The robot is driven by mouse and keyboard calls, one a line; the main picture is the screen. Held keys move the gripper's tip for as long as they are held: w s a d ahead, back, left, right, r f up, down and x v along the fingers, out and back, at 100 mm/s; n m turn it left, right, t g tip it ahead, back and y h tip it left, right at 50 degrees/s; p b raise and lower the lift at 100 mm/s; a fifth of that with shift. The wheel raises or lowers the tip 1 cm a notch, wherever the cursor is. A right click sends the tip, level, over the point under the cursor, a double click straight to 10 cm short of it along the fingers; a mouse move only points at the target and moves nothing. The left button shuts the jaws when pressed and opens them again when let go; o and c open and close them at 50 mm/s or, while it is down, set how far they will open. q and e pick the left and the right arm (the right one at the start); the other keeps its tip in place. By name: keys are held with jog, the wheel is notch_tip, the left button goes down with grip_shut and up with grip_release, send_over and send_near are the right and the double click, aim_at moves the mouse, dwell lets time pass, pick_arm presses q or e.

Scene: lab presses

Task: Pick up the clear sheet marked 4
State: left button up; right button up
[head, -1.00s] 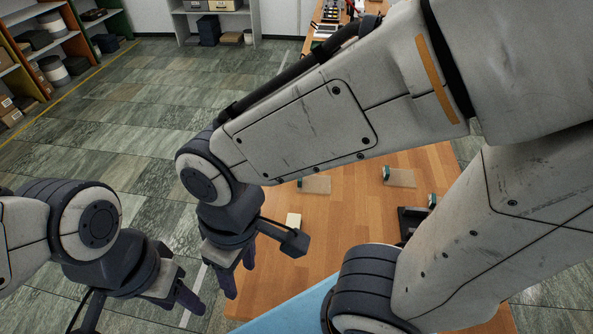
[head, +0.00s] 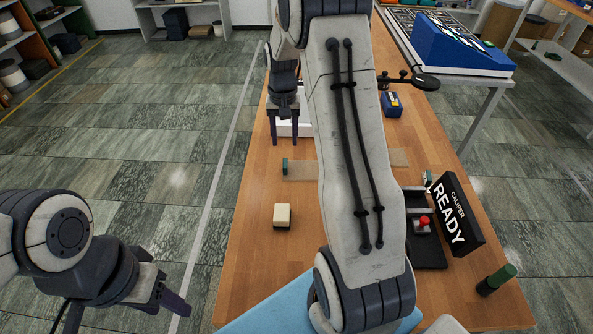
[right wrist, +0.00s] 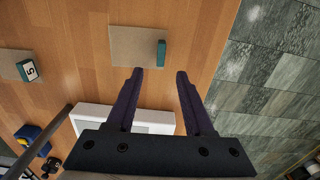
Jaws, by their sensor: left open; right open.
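A clear sheet (head: 301,171) with a green end block lies flat on the table, left of my arm in the head view. It also shows in the right wrist view (right wrist: 133,45), where no number is readable on its block. A second clear sheet (head: 399,158) lies to the right, partly behind my arm; its block reads 5 in the right wrist view (right wrist: 28,70). No mark 4 is legible. My right gripper (head: 284,142) is open and empty, pointing down over the table, its fingertips (right wrist: 160,73) near the first sheet. My left gripper (head: 128,314) is open and empty over the floor.
A cream block (head: 282,216) stands on the table nearer me.

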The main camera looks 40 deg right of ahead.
aim_at(285, 163)
notch_tip(285, 163, down, 3)
jog(key=shift+f, duration=0.1)
notch_tip(285, 163, down, 4)
jog(key=shift+a+f+p, duration=0.1)
jog(key=shift+p, duration=0.8)
jog(key=shift+f, duration=0.6)
grip_shut()
